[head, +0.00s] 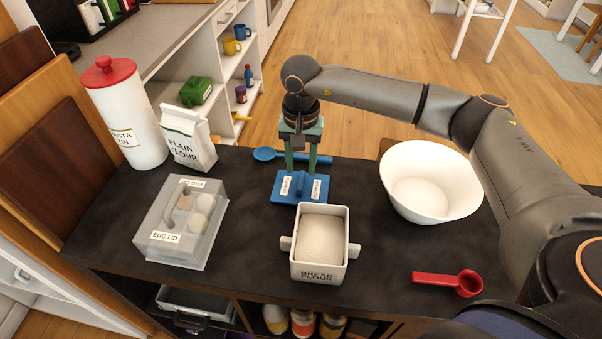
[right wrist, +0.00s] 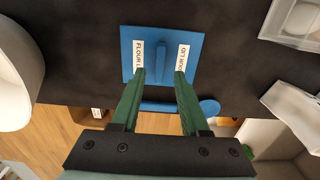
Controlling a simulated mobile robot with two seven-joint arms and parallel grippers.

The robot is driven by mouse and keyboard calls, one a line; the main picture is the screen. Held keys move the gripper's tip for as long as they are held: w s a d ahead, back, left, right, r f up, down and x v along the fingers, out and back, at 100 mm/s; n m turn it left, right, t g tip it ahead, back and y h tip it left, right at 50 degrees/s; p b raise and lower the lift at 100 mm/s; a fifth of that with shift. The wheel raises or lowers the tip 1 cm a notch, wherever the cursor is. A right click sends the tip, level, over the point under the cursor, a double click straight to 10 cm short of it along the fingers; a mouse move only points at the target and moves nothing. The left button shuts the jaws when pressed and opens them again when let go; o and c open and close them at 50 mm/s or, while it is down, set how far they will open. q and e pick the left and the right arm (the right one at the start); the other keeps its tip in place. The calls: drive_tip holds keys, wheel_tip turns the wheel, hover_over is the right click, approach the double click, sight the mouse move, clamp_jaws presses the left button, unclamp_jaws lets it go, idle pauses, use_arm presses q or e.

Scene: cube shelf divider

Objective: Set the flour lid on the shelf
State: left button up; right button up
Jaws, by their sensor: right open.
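The blue flour lid (head: 300,189) lies flat on the dark worktop, behind the white bread flour box. It has a raised ridge handle in the middle and white labels either side; it also shows in the right wrist view (right wrist: 160,72). My right gripper (head: 301,170) points down over the lid. Its green fingers are open, one on each side of the ridge handle in the right wrist view (right wrist: 158,75); I cannot tell whether they touch it. The bread flour box (head: 320,277) stands open, with white flour inside. The left gripper is not in view.
A blue spoon (head: 292,157) lies behind the lid. A white bowl (head: 432,180) is to the right, a red scoop (head: 447,282) at front right. The egg box (head: 181,222), flour bag (head: 190,138) and pasta tin (head: 124,115) stand left. A white shelf unit (head: 222,68) is behind.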

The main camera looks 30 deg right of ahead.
sight(301, 179)
wheel_tip(301, 179, up, 8)
idle(0.6)
